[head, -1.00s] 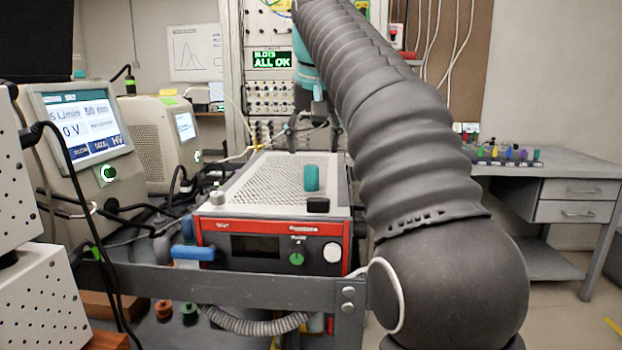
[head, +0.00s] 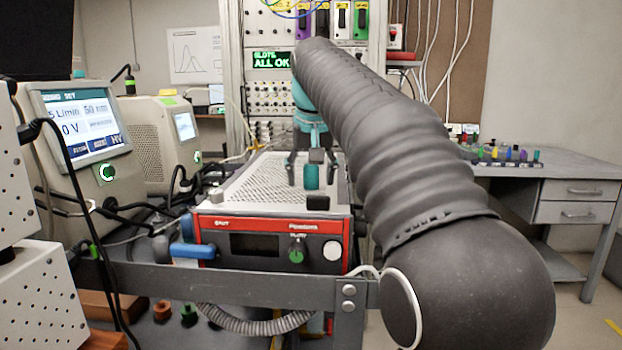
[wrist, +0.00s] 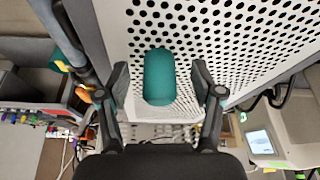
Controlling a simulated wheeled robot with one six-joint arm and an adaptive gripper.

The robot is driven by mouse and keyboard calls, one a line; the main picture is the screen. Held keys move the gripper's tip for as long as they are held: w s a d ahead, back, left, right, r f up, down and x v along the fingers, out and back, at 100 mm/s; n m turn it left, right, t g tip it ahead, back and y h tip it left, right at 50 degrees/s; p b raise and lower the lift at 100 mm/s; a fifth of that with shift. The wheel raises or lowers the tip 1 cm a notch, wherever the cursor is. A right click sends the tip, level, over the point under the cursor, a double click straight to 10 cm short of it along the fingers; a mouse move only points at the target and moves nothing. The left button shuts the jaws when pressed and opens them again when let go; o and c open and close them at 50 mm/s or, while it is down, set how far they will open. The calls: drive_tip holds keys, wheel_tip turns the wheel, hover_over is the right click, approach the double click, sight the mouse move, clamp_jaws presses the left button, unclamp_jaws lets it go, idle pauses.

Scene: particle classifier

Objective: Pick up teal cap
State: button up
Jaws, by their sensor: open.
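The teal cap (head: 311,177) stands on the perforated top of the red-fronted instrument (head: 232,190), near its right side. In the wrist view the teal cap (wrist: 159,77) lies between the two fingers of my gripper (wrist: 162,92), with a gap on both sides. My gripper (head: 311,172) is open and empty, pointing down at the cap in the head view. Its fingers stand left and right of the cap, and I see no contact. Part of the gripper hides the cap's top in the head view.
A small black block (head: 318,203) sits on the instrument's front edge, just in front of the cap. Monitors (head: 85,122) crowd the left. A grey desk (head: 560,172) with small coloured pieces stands at the right.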

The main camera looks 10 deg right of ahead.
drive_tip(key=c, duration=1.1)
drive_tip(key=shift+r, duration=0.1)
drive_tip(key=shift+c, duration=0.2)
